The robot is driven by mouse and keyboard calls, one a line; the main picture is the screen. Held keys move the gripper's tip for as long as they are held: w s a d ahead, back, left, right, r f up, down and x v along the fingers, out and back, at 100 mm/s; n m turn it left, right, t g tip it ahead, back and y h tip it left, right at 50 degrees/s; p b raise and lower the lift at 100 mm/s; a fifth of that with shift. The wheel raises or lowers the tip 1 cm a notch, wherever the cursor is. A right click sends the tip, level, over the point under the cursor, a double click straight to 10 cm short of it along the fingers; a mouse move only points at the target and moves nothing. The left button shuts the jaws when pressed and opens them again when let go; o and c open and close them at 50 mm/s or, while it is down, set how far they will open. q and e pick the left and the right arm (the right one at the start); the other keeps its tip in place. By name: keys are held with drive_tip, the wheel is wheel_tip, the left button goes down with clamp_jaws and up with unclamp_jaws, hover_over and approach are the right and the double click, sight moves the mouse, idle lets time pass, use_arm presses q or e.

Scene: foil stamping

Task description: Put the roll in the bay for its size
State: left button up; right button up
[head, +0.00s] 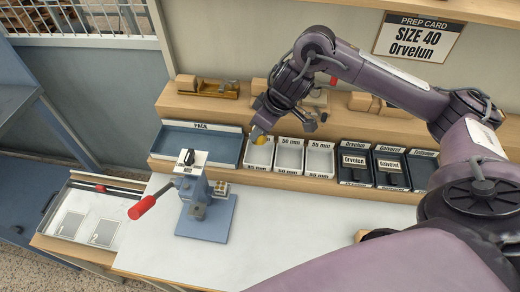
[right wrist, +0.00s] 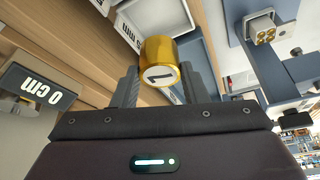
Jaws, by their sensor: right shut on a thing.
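My right gripper (head: 262,131) is shut on a gold roll (head: 261,140), held above the leftmost white bay (head: 258,164) on the shelf. In the right wrist view the roll (right wrist: 158,50) sits between the two fingers, its pale end with a dark mark facing the camera. The roll partly covers the leftmost bay's back label, so I cannot read its size. The middle bay (head: 289,158) is marked 50 mm and the right bay (head: 320,158) is marked 55 mm. My left gripper is not in view.
A blue PACK tray (head: 200,148) lies left of the bays. A stamping press (head: 205,210) with a red handle stands on the white table (head: 290,235). A card (head: 418,38) reads SIZE 40 Orvelun.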

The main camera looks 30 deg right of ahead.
sight(265, 142)
drive_tip(key=shift+f, duration=3.95)
drive_tip(key=shift+f, duration=0.2)
drive_tip(key=o, duration=0.8)
drive_tip(key=v, duration=1.2)
drive_tip(key=shift+s+r, duration=0.1)
drive_tip(key=shift+r, duration=0.1)
drive_tip(key=shift+r, duration=0.1)
